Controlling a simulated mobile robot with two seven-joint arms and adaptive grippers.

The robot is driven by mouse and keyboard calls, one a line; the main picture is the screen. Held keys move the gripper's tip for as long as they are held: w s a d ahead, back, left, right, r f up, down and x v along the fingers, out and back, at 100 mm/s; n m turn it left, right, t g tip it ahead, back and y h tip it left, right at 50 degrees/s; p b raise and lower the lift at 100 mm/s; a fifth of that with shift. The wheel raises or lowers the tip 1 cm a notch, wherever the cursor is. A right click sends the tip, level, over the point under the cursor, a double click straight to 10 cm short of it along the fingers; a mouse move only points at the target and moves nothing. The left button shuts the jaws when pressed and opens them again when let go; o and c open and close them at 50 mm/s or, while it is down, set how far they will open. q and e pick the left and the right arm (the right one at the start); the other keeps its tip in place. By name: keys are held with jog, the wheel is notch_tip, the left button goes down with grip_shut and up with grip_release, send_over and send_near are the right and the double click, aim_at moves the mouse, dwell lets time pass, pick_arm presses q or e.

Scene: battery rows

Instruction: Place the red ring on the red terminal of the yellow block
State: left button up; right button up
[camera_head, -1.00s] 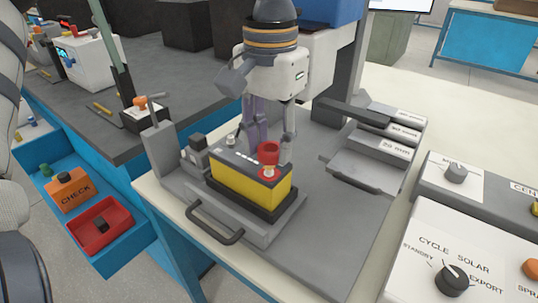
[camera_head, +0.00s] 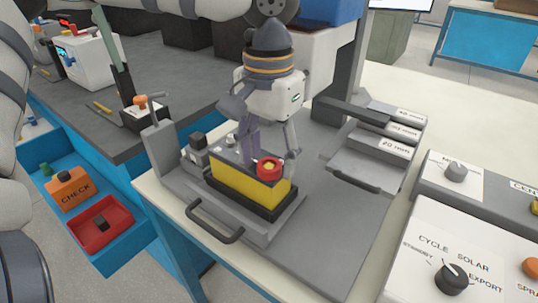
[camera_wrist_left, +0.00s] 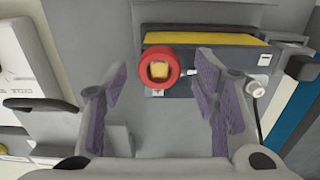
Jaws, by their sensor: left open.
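The yellow block (camera_head: 245,187) stands upright in a grey fixture, with a dark grey top. The red ring (camera_head: 270,168) is at the right end of its top, around the red terminal's post. A yellowish post tip shows inside the ring's hole in the left wrist view (camera_wrist_left: 159,68). The red terminal's base is mostly hidden under the ring. My left gripper (camera_head: 270,150) is open above the block's top. In the left wrist view its two purple-padded fingers (camera_wrist_left: 160,98) are spread apart, and neither closes on the ring. My right gripper is not in view.
A grey handle (camera_head: 214,222) sticks out in front of the fixture. A grey post (camera_head: 158,150) stands left of the block, and labelled grey trays (camera_head: 375,150) lie to its right. A control panel with knobs (camera_head: 453,278) is at the lower right. An open blue drawer is at the left.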

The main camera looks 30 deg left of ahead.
pick_arm(q)
notch_tip(320, 180, up, 12)
jog(key=shift+f, duration=0.15)
dwell(0.3)
